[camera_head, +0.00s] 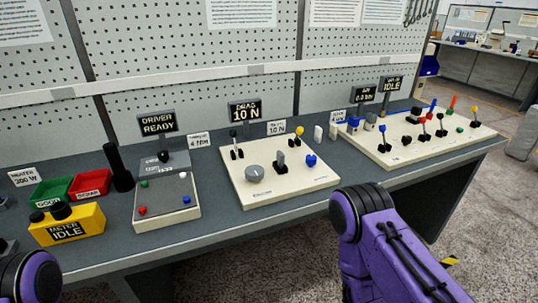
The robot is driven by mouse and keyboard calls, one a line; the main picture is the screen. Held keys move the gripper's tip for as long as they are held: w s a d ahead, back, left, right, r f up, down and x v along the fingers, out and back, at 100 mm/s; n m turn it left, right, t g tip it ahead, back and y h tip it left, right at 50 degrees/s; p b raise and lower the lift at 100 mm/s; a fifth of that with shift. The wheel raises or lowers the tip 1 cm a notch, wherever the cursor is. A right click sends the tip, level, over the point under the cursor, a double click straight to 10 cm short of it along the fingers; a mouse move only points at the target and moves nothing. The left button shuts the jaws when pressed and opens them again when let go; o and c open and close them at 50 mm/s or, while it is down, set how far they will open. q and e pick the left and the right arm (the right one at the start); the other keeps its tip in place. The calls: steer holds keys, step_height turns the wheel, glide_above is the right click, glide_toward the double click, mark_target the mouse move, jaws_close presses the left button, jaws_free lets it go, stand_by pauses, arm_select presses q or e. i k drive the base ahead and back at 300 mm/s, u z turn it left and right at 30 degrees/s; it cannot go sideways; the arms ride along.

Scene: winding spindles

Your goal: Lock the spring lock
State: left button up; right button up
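No part in view is labelled as a spring lock, and I cannot tell which one it is. The middle cream panel (270,196) stands under a "DRAG 10 N" sign (244,112). It carries a grey dial (255,174), a dark upright lever block (280,161), a blue knob (311,160), a yellow-tipped lever (299,135) and a pair of black levers (236,148). The right cream panel (400,157) holds several black, red and yellow-tipped levers and blue parts. Only purple links of my arms show, at the bottom left corner and lower right. Neither gripper is in view.
A grey driver panel (166,210) under a "DRIVER READY" sign (157,122), a yellow meter (67,226), a green bin (51,192) and a red bin (90,183) stand at left. A black upright handle (117,168) is beside them. A pegboard wall (170,40) backs the bench.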

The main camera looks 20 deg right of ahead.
mark_target(300, 129)
steer(key=k, duration=1.35)
steer(key=z, duration=0.4)
steer(key=i, duration=0.35)
steer(key=z, duration=0.75)
steer(key=i, duration=1.3)
steer(key=u, duration=1.2)
steer(key=i, duration=0.2)
steer(key=u, duration=0.05)
